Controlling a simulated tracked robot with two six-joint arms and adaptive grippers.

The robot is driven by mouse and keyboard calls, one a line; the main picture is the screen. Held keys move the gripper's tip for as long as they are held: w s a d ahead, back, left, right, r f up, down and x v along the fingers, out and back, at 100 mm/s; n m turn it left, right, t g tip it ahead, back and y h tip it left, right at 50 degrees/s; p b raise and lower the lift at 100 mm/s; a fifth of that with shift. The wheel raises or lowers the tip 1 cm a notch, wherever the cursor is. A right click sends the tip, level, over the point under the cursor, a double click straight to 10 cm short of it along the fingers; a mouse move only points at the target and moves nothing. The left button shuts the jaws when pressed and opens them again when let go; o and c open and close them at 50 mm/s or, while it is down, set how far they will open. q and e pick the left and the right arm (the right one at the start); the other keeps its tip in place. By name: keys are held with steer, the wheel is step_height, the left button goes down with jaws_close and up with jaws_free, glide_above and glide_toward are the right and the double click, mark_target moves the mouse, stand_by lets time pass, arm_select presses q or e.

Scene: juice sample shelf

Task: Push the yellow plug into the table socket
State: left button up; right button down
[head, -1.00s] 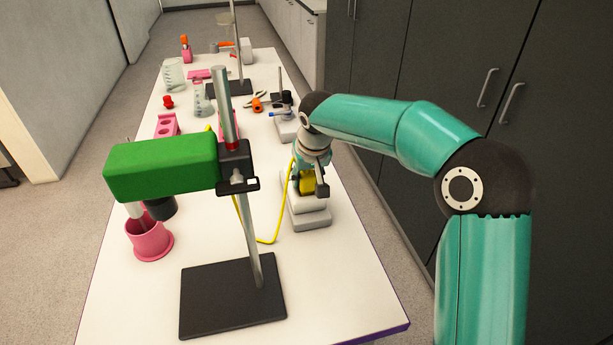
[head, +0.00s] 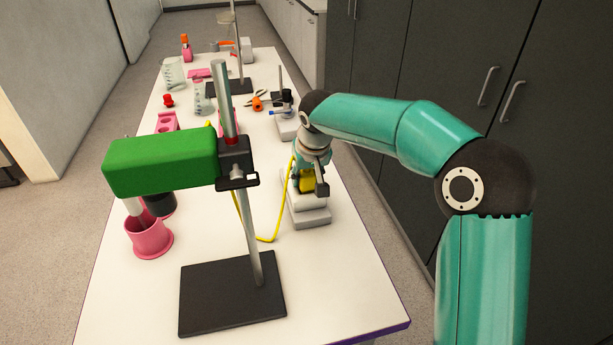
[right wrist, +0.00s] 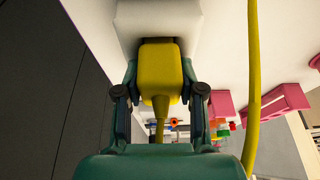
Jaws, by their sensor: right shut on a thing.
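The yellow plug (head: 308,186) is between the fingers of my right gripper (head: 309,184), which is shut on it. In the right wrist view the plug (right wrist: 160,72) sits between the two dark fingers of the gripper (right wrist: 160,92). Its front end is against or just before a dark opening in the white table socket (right wrist: 158,20); I cannot tell how deep it is in. In the head view the pale socket block (head: 308,214) stands on the table under and in front of the plug. The yellow cord (head: 262,239) loops left over the table. My left gripper is not in view.
A stirrer with a green body (head: 160,167) hangs from a stand on a black base (head: 232,292), left of the socket. Its rod reaches into a pink beaker (head: 149,240). Glassware and small tools stand further back. Dark cabinets (head: 400,60) line the right side.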

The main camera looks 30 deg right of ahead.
steer(key=shift+s+a+f, duration=0.1)
steer(key=shift+f, duration=0.25)
steer(key=c, duration=0.6)
jaws_free()
steer(key=shift+r, duration=0.15)
steer(key=v, duration=1.1)
steer(key=shift+r, duration=0.4)
